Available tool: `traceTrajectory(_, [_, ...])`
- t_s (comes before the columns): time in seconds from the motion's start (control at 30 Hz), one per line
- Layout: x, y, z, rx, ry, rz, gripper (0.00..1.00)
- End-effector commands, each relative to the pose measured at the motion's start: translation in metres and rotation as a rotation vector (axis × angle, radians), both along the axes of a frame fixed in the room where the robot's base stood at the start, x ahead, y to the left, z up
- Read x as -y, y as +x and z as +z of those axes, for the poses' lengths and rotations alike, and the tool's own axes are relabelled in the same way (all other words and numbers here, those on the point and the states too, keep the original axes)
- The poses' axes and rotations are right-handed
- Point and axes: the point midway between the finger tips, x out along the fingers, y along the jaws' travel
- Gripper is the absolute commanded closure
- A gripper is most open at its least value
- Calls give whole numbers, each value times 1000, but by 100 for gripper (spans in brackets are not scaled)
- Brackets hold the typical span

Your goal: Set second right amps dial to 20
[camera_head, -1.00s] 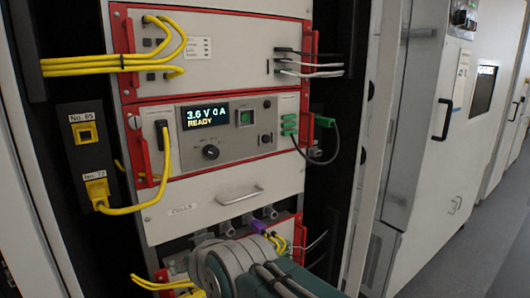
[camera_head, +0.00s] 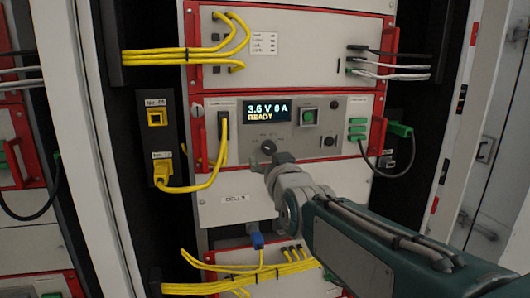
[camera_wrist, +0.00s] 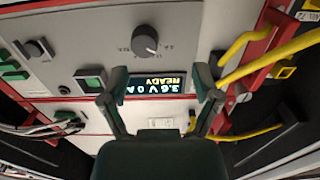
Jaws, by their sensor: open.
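The black round amps dial (camera_head: 268,146) sits on the grey front panel, below the display, in the head view. In the wrist view, which is upside down, the dial (camera_wrist: 146,40) lies beyond the fingertips, with a scale printed around it. The display (camera_head: 267,111) reads 3.6 V 0 A READY. My gripper (camera_head: 270,165) is just below the dial in the head view. In the wrist view my gripper (camera_wrist: 160,82) is open and empty, its two fingers apart on either side of the display. Whether a finger touches the panel cannot be told.
A green square button (camera_head: 309,117) and a smaller black knob (camera_head: 330,141) are right of the dial. A yellow cable (camera_head: 218,150) hangs at the panel's left. Green plugs (camera_head: 357,130) and red handles (camera_head: 377,125) are at the right. A drawer front (camera_head: 225,210) lies below.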

Motion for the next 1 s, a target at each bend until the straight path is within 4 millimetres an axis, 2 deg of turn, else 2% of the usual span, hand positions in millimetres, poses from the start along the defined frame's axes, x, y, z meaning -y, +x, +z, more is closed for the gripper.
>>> traceTrajectory(0.2, [-7,35,-1,-1,1,-3,19])
traceTrajectory(0.33, [-15,50,-1,-1,-3,-1,19])
traceTrajectory(0.5, [-20,58,-2,-1,-5,0,19])
traceTrajectory(0.73, [-16,57,0,0,-1,-2,19])
traceTrajectory(0.77, [-15,57,0,0,0,-2,28])
traceTrajectory(0.8, [-14,57,0,0,1,-2,45])
traceTrajectory(0.87, [-14,57,0,0,1,-3,72])
traceTrajectory(0.9, [-14,57,0,0,0,-3,90])
traceTrajectory(0.93, [-14,57,0,0,0,-3,100])
traceTrajectory(1.0, [-15,58,0,-1,0,-3,100])
